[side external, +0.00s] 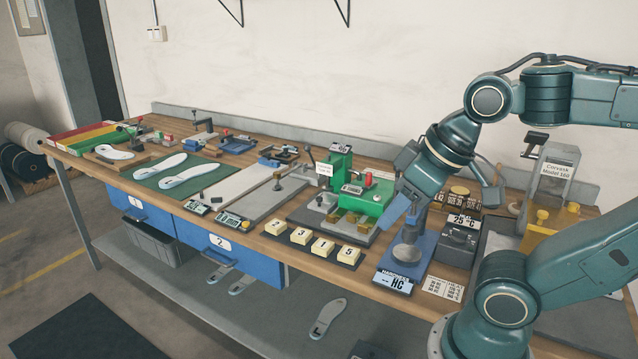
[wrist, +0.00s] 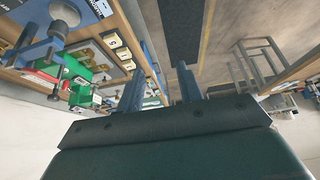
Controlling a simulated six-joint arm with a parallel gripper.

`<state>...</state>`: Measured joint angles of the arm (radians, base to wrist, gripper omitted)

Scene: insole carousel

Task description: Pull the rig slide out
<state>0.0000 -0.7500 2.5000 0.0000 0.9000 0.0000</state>
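The green rig (side external: 372,196) stands on the bench in the side view, with a red knob, a small display and a grey base. The rig also shows at the left of the wrist view (wrist: 76,72). My gripper (wrist: 160,84) is open, its two blue fingers apart with nothing between them. In the side view my gripper (side external: 392,212) is above the bench, just right of the rig, and partly covers it.
A blue hardness tester (side external: 393,281) stands close to my gripper. Yellow numbered blocks (side external: 323,246) lie in front of the rig. A dark grey box (side external: 457,244) and a yellow-based machine (side external: 545,222) stand to the right. A green mat (side external: 172,182) with insoles lies left.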

